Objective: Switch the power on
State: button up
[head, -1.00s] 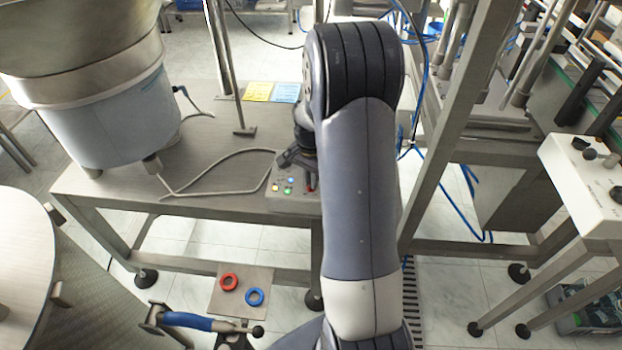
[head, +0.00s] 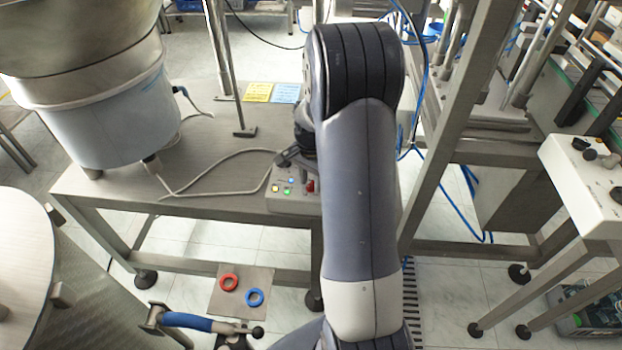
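A small grey control box (head: 284,204) sits at the front right of the metal table. Its top carries several small coloured buttons, among them a green one (head: 289,190), and a red switch (head: 310,186) at its right side. My gripper (head: 284,160) is just above the back of the box, partly hidden behind my own arm. It looks dark and small here, and I cannot make out whether its fingers are apart. It seems apart from the red switch. Part of the box's right side is behind my arm.
A large bowl feeder (head: 95,100) stands on the left of the metal table (head: 215,205). A grey cable (head: 215,165) runs to the box. Yellow (head: 258,92) and blue (head: 286,93) cards lie behind. A metal frame (head: 455,130) stands close on the right.

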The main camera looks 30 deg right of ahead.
aim_at(311, 183)
notch_tip(311, 183, up, 11)
dwell(0.7)
jog(key=shift+f, duration=0.15)
notch_tip(311, 183, down, 11)
jog(key=shift+r, duration=0.1)
dwell(0.3)
jog(key=shift+n, duration=0.3)
jog(key=shift+r, duration=0.1)
